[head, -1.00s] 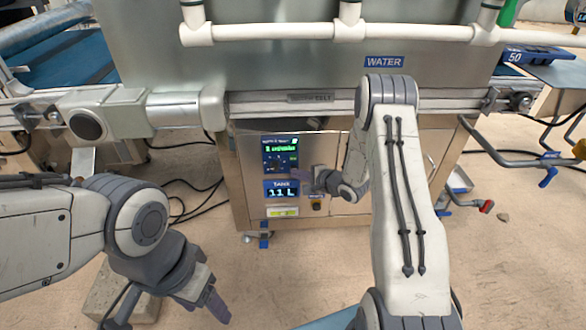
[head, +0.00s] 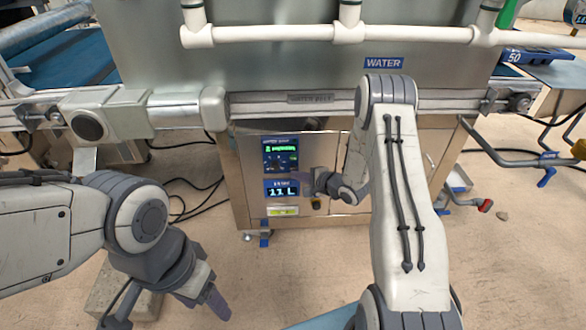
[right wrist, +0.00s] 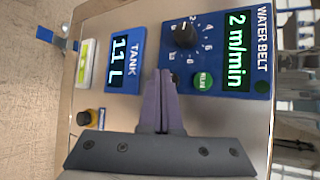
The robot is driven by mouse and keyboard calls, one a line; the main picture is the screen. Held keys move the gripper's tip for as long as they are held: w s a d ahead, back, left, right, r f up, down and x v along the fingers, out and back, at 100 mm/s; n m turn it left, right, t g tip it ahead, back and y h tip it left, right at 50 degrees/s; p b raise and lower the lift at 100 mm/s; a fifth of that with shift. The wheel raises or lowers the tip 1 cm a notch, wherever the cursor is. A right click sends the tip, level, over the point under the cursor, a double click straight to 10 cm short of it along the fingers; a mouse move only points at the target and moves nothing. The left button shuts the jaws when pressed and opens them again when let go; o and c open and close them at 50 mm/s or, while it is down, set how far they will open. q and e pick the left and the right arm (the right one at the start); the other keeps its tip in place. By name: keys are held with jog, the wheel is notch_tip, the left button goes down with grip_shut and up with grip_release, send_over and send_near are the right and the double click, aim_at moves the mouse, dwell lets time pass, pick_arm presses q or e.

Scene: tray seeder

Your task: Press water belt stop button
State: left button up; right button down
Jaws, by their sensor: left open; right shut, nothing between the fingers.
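The blue water belt panel (right wrist: 218,48) shows side-on in the right wrist view. It has a lit "2 m/min" display (right wrist: 237,48), a black dial (right wrist: 184,34) and a green button (right wrist: 203,82). My right gripper (right wrist: 164,76) is shut and empty. Its fingertips overlap the panel's edge beside the green button. I cannot tell whether they touch it. No stop button shows clearly; the fingers may hide it. In the head view the panel (head: 280,153) is on the steel cabinet, with my right gripper (head: 304,177) at its lower right. My left gripper (head: 214,296) is open, low over the floor.
Below the panel are a tank display (right wrist: 124,60) reading about 11 L, a yellow-green label (right wrist: 88,62) and a dark knob (right wrist: 84,118). A white pipe (head: 280,33) crosses above the cabinet (head: 245,170). Cables lie on the floor at left.

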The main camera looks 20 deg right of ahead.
jog(key=shift+s, duration=0.1)
jog(key=s, duration=0.2)
jog(key=s+a+p, duration=0.1)
jog(key=s+p, duration=0.1)
jog(key=s, duration=0.1)
jog(key=shift+s+a, duration=0.3)
jog(key=shift+a, duration=0.05)
dwell(0.6)
